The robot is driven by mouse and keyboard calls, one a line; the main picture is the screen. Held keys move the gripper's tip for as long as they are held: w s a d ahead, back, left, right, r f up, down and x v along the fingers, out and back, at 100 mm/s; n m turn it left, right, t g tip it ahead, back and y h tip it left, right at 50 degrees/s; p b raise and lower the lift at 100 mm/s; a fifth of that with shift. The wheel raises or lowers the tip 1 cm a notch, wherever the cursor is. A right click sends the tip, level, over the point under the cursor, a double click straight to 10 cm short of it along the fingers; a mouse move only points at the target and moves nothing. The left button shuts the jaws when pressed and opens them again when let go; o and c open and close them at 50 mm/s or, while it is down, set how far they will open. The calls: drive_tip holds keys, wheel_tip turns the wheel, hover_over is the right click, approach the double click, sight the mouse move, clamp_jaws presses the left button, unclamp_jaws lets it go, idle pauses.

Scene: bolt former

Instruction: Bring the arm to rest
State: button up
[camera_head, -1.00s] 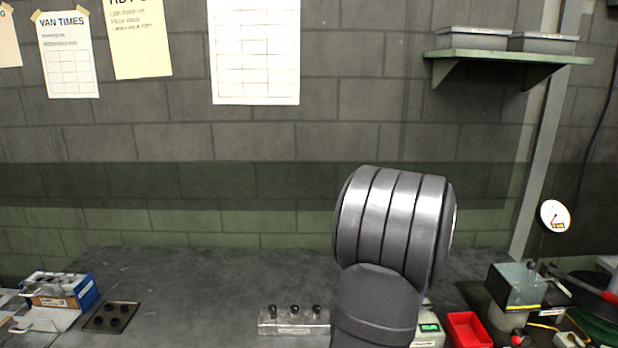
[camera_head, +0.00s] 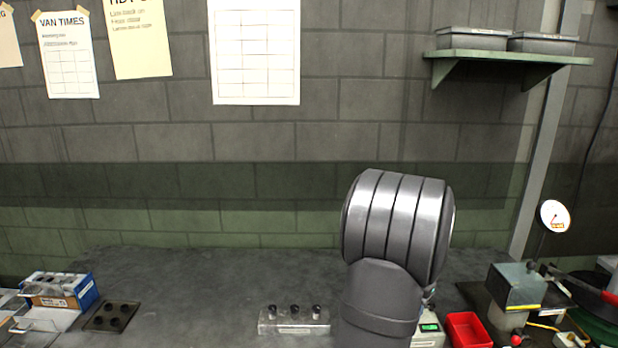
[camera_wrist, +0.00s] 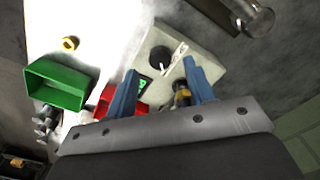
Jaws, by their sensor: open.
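My gripper (camera_wrist: 160,66) shows in the wrist view as two blue fingers spread apart, with a clear gap between them. A pale control box (camera_wrist: 175,50) with a black knob and a green display lies beyond the fingertips. A small yellow and black part (camera_wrist: 182,95) shows between the fingers, close to the right one; I cannot tell whether they touch. In the head view my arm stands right of centre, in front of the control box (camera_head: 428,330), and hides part of it. My fingers are not clearly visible there.
A red bin (camera_head: 467,330) stands right of my arm, beside a machine (camera_head: 516,287) with a round gauge (camera_head: 554,216). A block with three black-topped pegs (camera_head: 294,322) is to the left. A holed dark plate (camera_head: 111,317) and blue box (camera_head: 62,290) are far left. Bench between is clear.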

wheel_tip(320, 180, up, 14)
drive_tip(key=w+n+g, duration=0.1)
drive_tip(key=n, duration=0.1)
drive_tip(key=w+a+n, duration=0.1)
drive_tip(key=w+n, duration=0.1)
drive_tip(key=n, duration=0.1)
drive_tip(key=w+n+g+h, duration=0.1)
drive_tip(key=n, duration=0.2)
drive_tip(key=shift+w+a+f+g, duration=0.2)
drive_tip(key=shift+f+g, duration=0.05)
drive_tip(key=shift+g, duration=0.05)
drive_tip(key=shift+n, duration=0.3)
